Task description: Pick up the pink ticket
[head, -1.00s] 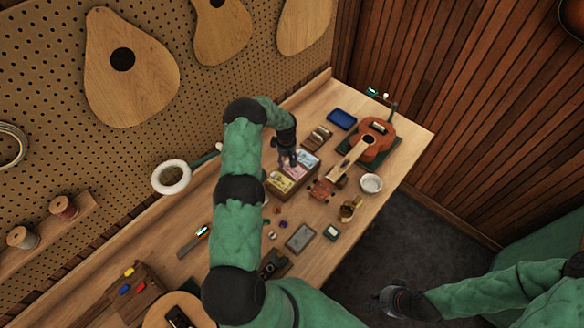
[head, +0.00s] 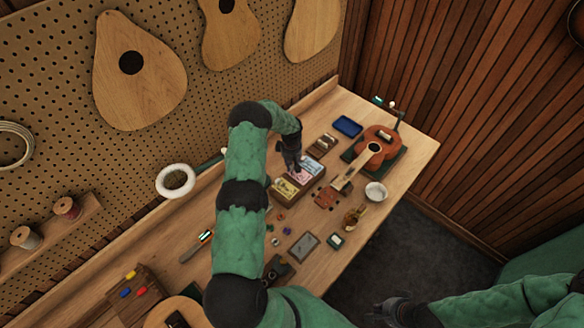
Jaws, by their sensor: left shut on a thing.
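A small wooden box with compartments (head: 286,198) stands on the workbench and holds yellow, pink and pale blue tickets. The pink ticket (head: 300,176) is in the middle compartment and partly hidden by my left gripper. My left gripper (head: 297,169) points down into the box from above and is shut on the pink ticket, which looks still inside the box. My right gripper (head: 384,313) is low at the right, away from the bench over the dark floor. Its fingers are too dark to read.
A ukulele (head: 373,151) lies on a green mat to the right of the box. A blue tray (head: 348,126), a white bowl (head: 376,191) and a grey tray (head: 304,246) are nearby. A white ring-shaped roll (head: 176,180) is at the left. The pegboard wall rises behind.

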